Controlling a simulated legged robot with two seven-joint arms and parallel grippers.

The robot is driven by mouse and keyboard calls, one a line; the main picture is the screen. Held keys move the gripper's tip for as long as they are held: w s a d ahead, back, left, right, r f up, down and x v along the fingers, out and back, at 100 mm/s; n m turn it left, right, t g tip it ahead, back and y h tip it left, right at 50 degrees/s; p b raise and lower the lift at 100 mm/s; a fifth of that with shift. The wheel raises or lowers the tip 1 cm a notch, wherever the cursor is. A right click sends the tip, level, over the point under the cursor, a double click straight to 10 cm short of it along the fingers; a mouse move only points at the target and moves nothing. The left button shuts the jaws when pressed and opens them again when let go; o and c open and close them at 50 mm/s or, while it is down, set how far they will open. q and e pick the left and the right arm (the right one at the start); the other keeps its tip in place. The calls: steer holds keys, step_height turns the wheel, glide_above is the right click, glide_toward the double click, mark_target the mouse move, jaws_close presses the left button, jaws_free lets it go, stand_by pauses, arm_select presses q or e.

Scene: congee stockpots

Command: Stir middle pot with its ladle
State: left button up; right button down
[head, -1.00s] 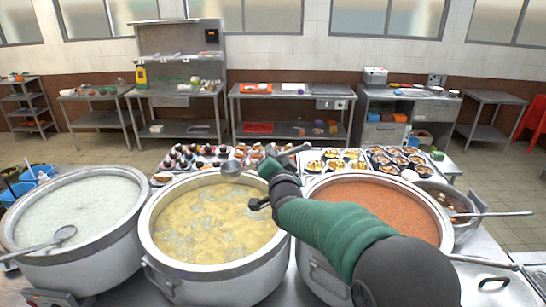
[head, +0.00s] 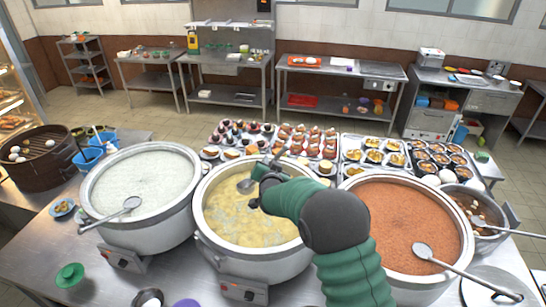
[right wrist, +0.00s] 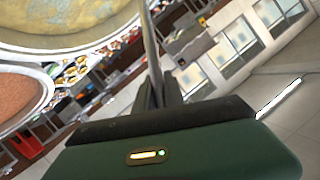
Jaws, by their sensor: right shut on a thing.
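The middle pot (head: 270,268) is a large steel stockpot full of yellow congee (head: 245,218). My right gripper (head: 262,178) is over the far side of this pot, shut on a ladle. The ladle's bowl (head: 246,186) appears just inside the far rim, at or just above the congee; I cannot tell whether it touches. In the right wrist view the ladle's handle (right wrist: 152,50) runs up from between the fingers, with the yellow congee (right wrist: 60,15) at the upper left. My left gripper is not in view.
A pot of white congee (head: 142,185) with a ladle across its rim stands left. A pot of orange congee (head: 395,215), also with a ladle (head: 422,250), stands right. Trays of small dishes (head: 372,152) lie behind the pots. A dark steamer basket (head: 40,155) is far left.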

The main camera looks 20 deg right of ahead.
step_height(320, 180, down, 17)
steer(key=b, duration=1.2)
steer(key=shift+d, duration=0.15)
steer(key=shift+w+r, duration=0.1)
steer(key=shift+r, duration=0.05)
